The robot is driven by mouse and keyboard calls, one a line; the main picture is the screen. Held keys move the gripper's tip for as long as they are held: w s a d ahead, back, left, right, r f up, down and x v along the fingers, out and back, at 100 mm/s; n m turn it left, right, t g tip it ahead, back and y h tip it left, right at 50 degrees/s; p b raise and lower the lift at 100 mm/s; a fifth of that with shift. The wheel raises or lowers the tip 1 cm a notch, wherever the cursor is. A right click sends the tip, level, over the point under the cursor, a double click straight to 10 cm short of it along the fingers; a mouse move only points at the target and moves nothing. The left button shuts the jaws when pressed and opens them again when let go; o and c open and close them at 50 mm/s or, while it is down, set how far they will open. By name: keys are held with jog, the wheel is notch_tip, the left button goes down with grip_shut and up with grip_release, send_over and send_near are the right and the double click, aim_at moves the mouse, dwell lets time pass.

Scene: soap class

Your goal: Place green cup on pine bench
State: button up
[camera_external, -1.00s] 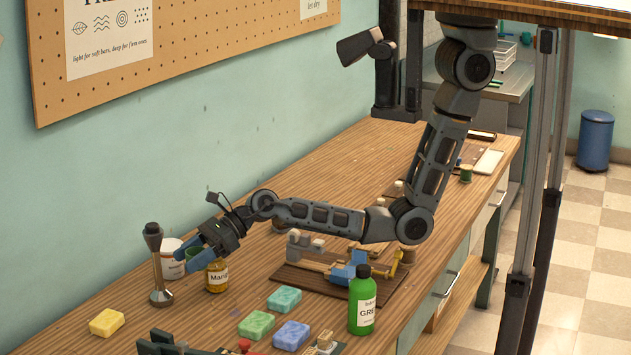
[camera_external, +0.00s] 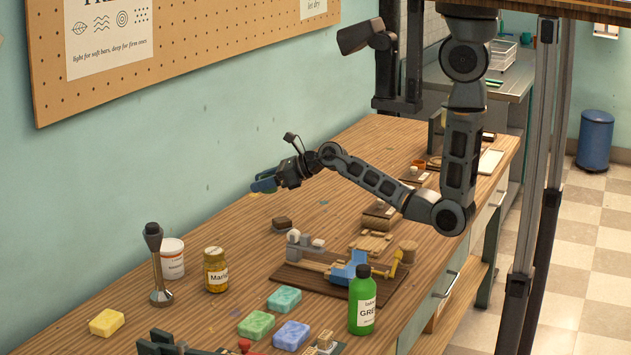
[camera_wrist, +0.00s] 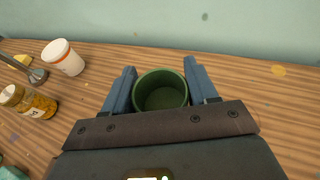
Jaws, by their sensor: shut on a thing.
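The green cup (camera_wrist: 161,91) sits between the two blue fingers of my gripper (camera_wrist: 162,88) in the wrist view, its open mouth toward the camera and its inside empty. My gripper is shut on it. In the external view my gripper (camera_external: 263,184) is above the back left part of the wooden bench (camera_external: 225,218), near the wall. The cup cannot be made out clearly there, being mostly hidden by the fingers. The gap between cup and bench top is hard to judge.
A white tub (camera_external: 172,260), a yellow jar (camera_external: 216,271) and a metal stand (camera_external: 157,268) are at the front left. A wooden jig (camera_external: 318,276), a green bottle (camera_external: 362,302) and several soap bars (camera_external: 257,324) are nearer the camera. The bench between jar and gripper is mostly clear.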

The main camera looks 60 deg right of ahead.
jog(key=s+d+f+b, duration=0.2)
jog(key=s+d+b, duration=0.9)
jog(key=s+d, duration=0.85)
send_over(325, 229)
notch_tip(325, 229, down, 6)
jog(key=shift+a+f, duration=0.1)
jog(key=shift+f+b, duration=0.45)
jog(key=shift+f, duration=1.55)
jog(key=o, duration=1)
jog(key=shift+f, duration=0.15)
